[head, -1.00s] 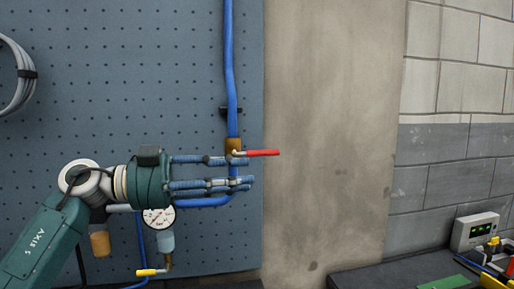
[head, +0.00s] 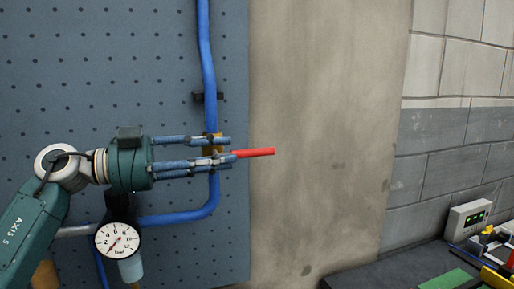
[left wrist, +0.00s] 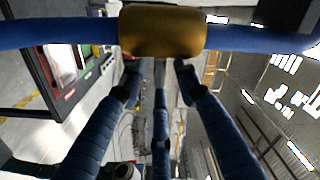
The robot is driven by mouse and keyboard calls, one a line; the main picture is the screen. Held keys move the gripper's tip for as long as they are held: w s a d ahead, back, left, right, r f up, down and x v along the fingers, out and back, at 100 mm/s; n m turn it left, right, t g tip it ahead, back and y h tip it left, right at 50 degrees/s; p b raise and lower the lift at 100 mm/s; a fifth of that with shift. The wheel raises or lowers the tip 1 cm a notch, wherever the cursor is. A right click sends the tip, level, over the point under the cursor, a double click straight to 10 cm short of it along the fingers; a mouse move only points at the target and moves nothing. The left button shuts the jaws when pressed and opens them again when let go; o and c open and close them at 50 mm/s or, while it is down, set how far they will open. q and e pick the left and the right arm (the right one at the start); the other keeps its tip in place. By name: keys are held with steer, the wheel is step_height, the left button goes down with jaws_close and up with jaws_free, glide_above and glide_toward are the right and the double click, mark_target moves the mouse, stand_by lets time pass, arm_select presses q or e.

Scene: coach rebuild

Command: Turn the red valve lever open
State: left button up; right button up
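The red valve lever (head: 254,152) points right, near horizontal, from the brass valve (head: 219,137) on the vertical blue pipe. My left gripper (head: 231,148) is in front of the valve with its blue fingers spread apart, and they partly hide the valve and the lever's root. The red part of the lever sticks out past the fingertips; whether they touch it I cannot tell. In the left wrist view the brass valve body (left wrist: 162,31) lies across the top, just beyond the open left fingers (left wrist: 160,68). The lever cannot be made out there. My right gripper is not in view.
The blue pipe (head: 207,55) runs down a pegboard (head: 110,50) and bends left below the valve. A pressure gauge (head: 117,240) sits under my left arm. The wall (head: 320,120) right of the lever is clear. A dark bench (head: 390,270) with a grey box (head: 468,217) stands lower right.

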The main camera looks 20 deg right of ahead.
mark_target(259, 152)
arm_select(q)
steer(key=d+p, duration=0.2)
steer(key=d, duration=0.5)
steer(key=shift+d, duration=0.25)
steer(key=shift+d+p, duration=0.3)
steer(key=shift+d, duration=0.15)
jaws_close()
